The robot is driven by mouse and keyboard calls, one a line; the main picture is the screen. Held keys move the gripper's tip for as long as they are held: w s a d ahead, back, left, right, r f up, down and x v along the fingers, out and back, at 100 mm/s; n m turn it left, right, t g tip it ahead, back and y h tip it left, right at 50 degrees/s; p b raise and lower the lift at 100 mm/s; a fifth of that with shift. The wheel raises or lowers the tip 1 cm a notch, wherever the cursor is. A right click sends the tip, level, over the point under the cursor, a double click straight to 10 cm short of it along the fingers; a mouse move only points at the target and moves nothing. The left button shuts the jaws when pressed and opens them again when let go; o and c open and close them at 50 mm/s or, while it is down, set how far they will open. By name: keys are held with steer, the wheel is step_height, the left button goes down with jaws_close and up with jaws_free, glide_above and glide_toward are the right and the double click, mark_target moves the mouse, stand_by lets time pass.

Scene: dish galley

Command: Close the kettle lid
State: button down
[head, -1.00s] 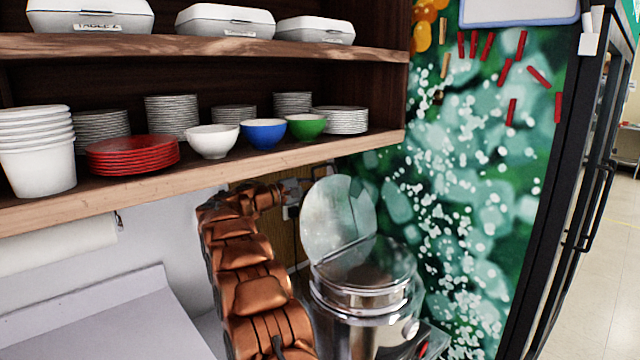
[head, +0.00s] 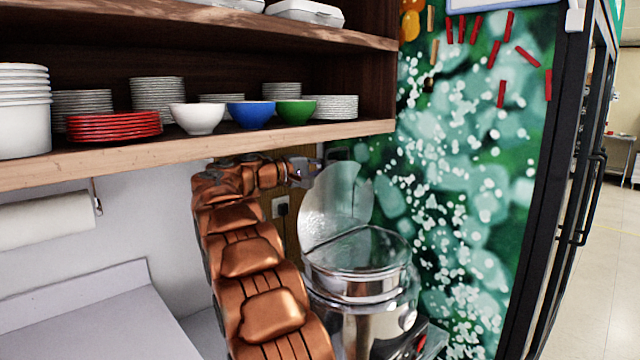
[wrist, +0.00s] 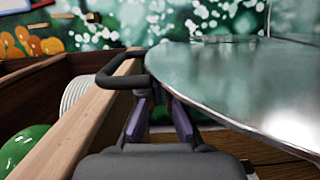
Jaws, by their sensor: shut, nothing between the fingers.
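The kettle (head: 360,290) is a shiny metal cylinder low in the middle of the head view. In the wrist view the lid (wrist: 245,85) fills the right side. My gripper (head: 316,166) is beside the lid's upper left edge.
A wooden shelf (head: 250,143) runs above and left of my arm, holding red plates (head: 115,126), a white bowl (head: 197,118), a blue bowl (head: 250,114) and a green bowl (head: 295,111). A patterned green wall (head: 460,200) stands right of the kettle. The grey counter (head: 95,315) at lower left is clear.

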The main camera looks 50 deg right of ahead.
steer(key=shift+m, duration=0.6)
steer(key=s+b, duration=0.3)
steer(key=s+f+b, duration=0.1)
steer(key=b, duration=0.1)
steer(key=shift+s+a, duration=0.3)
steer(key=shift+s, duration=0.05)
steer(key=s+f+m+t+b, duration=0.1)
steer(key=s+f+m+b, duration=0.3)
steer(key=b, duration=0.6)
steer(key=s+a+f+m+t+y+b, duration=0.1)
steer(key=s+f+m+b, duration=0.3)
steer(key=b, duration=0.7)
steer(key=s+f+m+t+y+b, duration=0.1)
steer(key=s+f+m+b, duration=0.4)
steer(key=b, duration=0.6)
steer(key=shift+s+a+f+t, duration=0.25)
steer(key=shift+s+f, duration=0.1)
steer(key=shift+s, duration=0.3)
steer(key=shift+s+a+f+t, duration=0.1)
steer(key=shift+s+f+t, duration=0.2)
steer(key=shift+s, duration=0.3)
steer(key=w+a+r+p, duration=0.1)
steer(key=a+r+p, duration=0.3)
steer(key=a, duration=0.5)
step_height(320, 180, up, 2)
steer(key=shift+a+r+p, duration=0.15)
steer(key=shift+a+p, duration=0.2)
steer(key=shift+p, duration=0.05)
